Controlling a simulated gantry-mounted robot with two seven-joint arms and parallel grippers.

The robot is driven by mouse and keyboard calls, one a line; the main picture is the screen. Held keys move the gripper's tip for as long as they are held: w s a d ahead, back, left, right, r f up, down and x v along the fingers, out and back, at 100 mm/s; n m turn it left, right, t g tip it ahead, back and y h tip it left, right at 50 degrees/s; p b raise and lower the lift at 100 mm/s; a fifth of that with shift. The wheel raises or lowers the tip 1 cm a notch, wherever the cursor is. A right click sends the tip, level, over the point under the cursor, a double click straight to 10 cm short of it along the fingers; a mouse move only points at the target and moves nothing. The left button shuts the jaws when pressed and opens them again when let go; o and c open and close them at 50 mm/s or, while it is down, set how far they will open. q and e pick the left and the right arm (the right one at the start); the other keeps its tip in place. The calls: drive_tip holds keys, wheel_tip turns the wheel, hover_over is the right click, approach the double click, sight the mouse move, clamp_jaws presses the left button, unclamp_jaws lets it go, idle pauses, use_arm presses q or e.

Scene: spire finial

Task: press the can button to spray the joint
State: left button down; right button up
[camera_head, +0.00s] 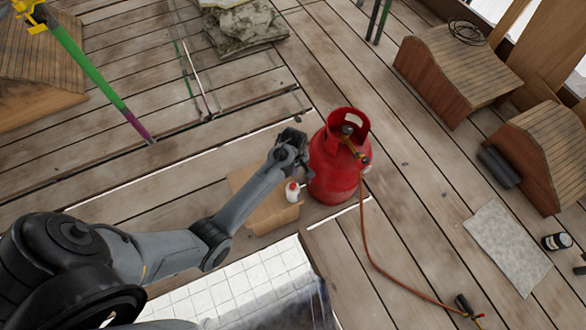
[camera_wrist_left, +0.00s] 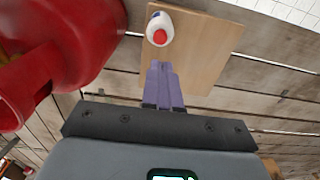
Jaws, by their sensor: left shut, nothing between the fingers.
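A small white can (camera_head: 292,194) with a red button stands on a tan board (camera_head: 262,222) beside the red gas cylinder (camera_head: 336,180). In the left wrist view, the can (camera_wrist_left: 157,17) shows from above, with its red button (camera_wrist_left: 160,37) facing the camera. My left gripper (camera_wrist_left: 161,66) has its purple fingers together and empty, just short of the button in that picture; I cannot tell the height gap. The brass hose joint (camera_head: 353,149) is at the cylinder's top. My right gripper is in neither view.
An orange-brown hose (camera_head: 374,259) runs from the cylinder across the planks to a torch (camera_head: 466,306) at lower right. The cylinder (camera_wrist_left: 70,40) stands close to my left gripper. A grey sheet (camera_head: 508,246) lies at right, and white tiles (camera_head: 240,287) lie below the board.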

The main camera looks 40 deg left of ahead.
sight(293, 185)
use_arm(q)
wheel_tip(293, 185, down, 10)
drive_tip(key=b, duration=0.5)
drive_tip(key=shift+f, duration=0.25)
